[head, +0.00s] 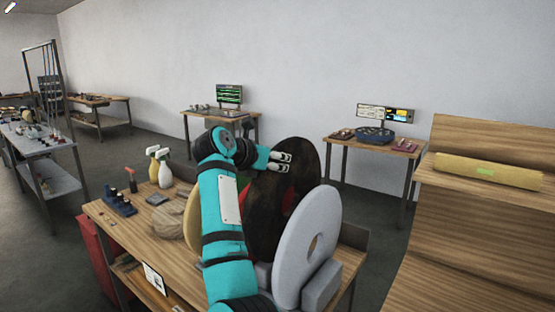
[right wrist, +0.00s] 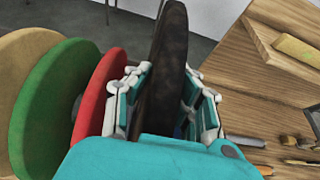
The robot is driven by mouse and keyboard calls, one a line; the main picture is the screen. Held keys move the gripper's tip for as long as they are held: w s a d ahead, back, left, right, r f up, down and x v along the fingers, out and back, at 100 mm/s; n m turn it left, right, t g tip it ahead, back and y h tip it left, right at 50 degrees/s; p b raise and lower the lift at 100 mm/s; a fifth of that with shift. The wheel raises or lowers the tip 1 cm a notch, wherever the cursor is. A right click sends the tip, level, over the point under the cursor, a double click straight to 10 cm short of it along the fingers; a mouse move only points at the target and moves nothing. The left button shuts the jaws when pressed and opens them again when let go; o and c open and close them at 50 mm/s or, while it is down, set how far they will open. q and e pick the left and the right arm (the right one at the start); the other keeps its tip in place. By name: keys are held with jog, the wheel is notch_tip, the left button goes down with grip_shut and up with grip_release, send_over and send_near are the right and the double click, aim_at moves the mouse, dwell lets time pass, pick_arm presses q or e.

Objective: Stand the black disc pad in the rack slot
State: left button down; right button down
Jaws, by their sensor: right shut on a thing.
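The black disc pad (head: 308,160) is upright behind a pale grey disc (head: 297,250) in the head view. My right gripper (head: 281,161) is shut on its upper part. In the right wrist view the black disc pad (right wrist: 165,60) stands edge-on between the two fingers of the gripper (right wrist: 166,100). The rack (head: 322,285) shows only as grey blocks at the foot of the grey disc. The black disc's lower edge and the slot are hidden, so I cannot tell whether it sits in the slot. My left gripper is not in view.
Red (right wrist: 98,95), green (right wrist: 55,85) and tan (right wrist: 22,65) discs stand in a row left of the black disc in the wrist view. Spray bottles (head: 164,167) stand on the bench's (head: 150,235) far left. A wooden bench (head: 480,230) with a yellow roll (head: 488,171) is at right.

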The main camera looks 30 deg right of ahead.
aim_at(277, 197)
notch_tip(277, 197, down, 5)
jog(key=b, duration=0.2)
jog(key=shift+r+b, duration=0.15)
jog(key=shift+b, duration=0.25)
jog(key=shift+f+b, duration=1.8)
jog(key=shift+f, duration=0.9)
jog(key=c, duration=1.1)
grip_release()
notch_tip(277, 197, up, 10)
